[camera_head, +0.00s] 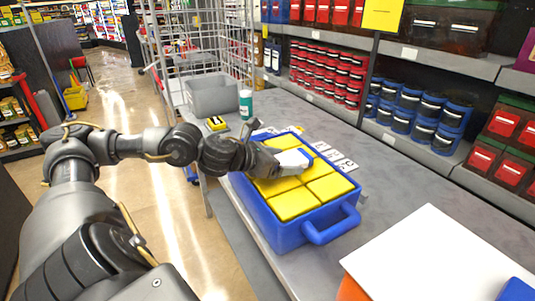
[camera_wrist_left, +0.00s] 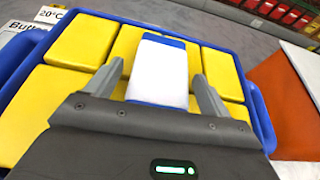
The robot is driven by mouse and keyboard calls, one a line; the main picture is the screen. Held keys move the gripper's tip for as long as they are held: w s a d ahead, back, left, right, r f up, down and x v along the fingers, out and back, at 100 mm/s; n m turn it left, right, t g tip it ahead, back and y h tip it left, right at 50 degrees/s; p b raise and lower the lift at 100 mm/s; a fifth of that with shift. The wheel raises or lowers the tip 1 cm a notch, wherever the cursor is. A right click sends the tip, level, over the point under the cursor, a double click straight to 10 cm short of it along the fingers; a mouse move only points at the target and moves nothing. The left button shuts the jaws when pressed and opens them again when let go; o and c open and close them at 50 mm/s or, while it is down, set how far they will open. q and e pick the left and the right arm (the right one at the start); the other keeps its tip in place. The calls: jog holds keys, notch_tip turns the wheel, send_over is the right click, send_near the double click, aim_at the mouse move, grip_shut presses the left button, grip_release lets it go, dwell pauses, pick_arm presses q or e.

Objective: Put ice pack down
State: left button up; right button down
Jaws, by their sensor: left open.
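The ice pack is a white block with blue ends (camera_head: 294,159). It lies on top of yellow blocks (camera_head: 297,203) in a blue crate with a handle (camera_head: 280,232). In the left wrist view the ice pack (camera_wrist_left: 158,80) is between the two fingers of my left gripper (camera_wrist_left: 158,72), with a gap visible at each side. My left gripper (camera_head: 275,160) is open, low over the yellow blocks, and its body hides the ice pack's near end. My right gripper is not in view.
The crate stands on a grey table (camera_head: 385,190). A white board (camera_head: 440,255) lies at the front right. A grey bin (camera_head: 212,97), a green-and-white bottle (camera_head: 245,104) and a small yellow-and-black item (camera_head: 216,123) stand behind the crate. Shelves of jars (camera_head: 420,112) line the right.

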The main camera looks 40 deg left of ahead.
pick_arm(q)
jog(key=shift+s+a, duration=0.2)
jog(key=shift+s, duration=0.2)
jog(key=b+v, duration=0.5)
jog(key=v, duration=0.3)
jog(key=shift+s, duration=0.15)
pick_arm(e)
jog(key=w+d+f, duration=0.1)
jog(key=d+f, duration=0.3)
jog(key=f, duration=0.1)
pick_arm(q)
jog(key=b, duration=0.3)
jog(key=shift+s+a+r, duration=0.15)
jog(key=shift+s+r, duration=0.05)
jog(key=shift+s, duration=0.2)
jog(key=shift+s+r+b, duration=0.4)
jog(key=shift+s+b, duration=0.25)
jog(key=shift+b, duration=0.55)
jog(key=shift+s+a+r, duration=0.1)
jog(key=shift+s+r, duration=0.05)
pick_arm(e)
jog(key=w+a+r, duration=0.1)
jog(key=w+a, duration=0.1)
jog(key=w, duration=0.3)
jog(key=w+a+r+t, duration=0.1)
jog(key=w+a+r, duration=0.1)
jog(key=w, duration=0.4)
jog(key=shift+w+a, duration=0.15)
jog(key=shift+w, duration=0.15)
